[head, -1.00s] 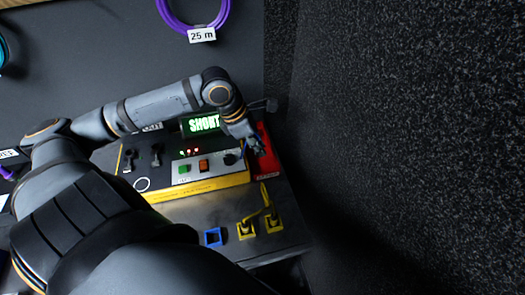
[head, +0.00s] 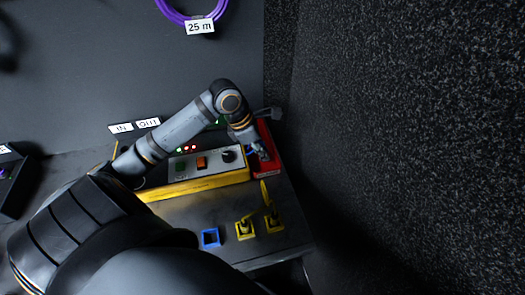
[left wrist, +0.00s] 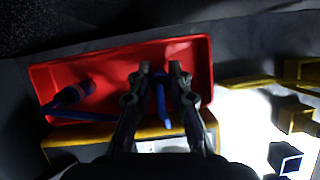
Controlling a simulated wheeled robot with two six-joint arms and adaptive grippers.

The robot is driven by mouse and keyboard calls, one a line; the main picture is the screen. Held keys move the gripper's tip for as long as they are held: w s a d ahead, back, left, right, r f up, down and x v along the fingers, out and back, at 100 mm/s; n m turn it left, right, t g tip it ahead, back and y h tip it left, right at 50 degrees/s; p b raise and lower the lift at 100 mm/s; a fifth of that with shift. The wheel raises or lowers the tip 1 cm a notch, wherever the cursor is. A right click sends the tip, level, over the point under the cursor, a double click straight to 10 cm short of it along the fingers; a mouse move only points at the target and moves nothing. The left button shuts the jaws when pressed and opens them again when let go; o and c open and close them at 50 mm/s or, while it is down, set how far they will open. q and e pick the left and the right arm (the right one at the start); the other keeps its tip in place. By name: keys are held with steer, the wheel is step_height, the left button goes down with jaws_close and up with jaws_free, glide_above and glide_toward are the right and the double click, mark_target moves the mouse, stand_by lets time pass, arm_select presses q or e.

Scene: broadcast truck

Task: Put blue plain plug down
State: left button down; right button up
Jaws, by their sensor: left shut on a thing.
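My left gripper (head: 262,154) reaches the red tray (head: 274,155) at the right end of the yellow-edged test box in the head view. In the left wrist view, the left gripper (left wrist: 160,75) is shut on a blue plug (left wrist: 161,98), its blue lead hanging toward the near rim. The fingers are over the red tray (left wrist: 112,63); whether the plug touches its floor I cannot tell. A second blue plug (left wrist: 75,94) with a reddish band lies in the left part of the tray. My right gripper is not in view.
The test box (head: 205,165) has a green button, an orange switch and a dark knob. In front of it stand a blue square holder (head: 211,238) and two yellow holders (head: 245,230) with yellow pieces. A dark speckled wall (head: 400,130) rises close on the right.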

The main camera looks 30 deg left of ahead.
arm_select(q)
steer(key=c, duration=1.3)
jaws_free()
steer(key=shift+o, duration=0.2)
steer(key=shift+r, duration=0.1)
steer(key=p+v, duration=1.2)
steer(key=p, duration=0.4)
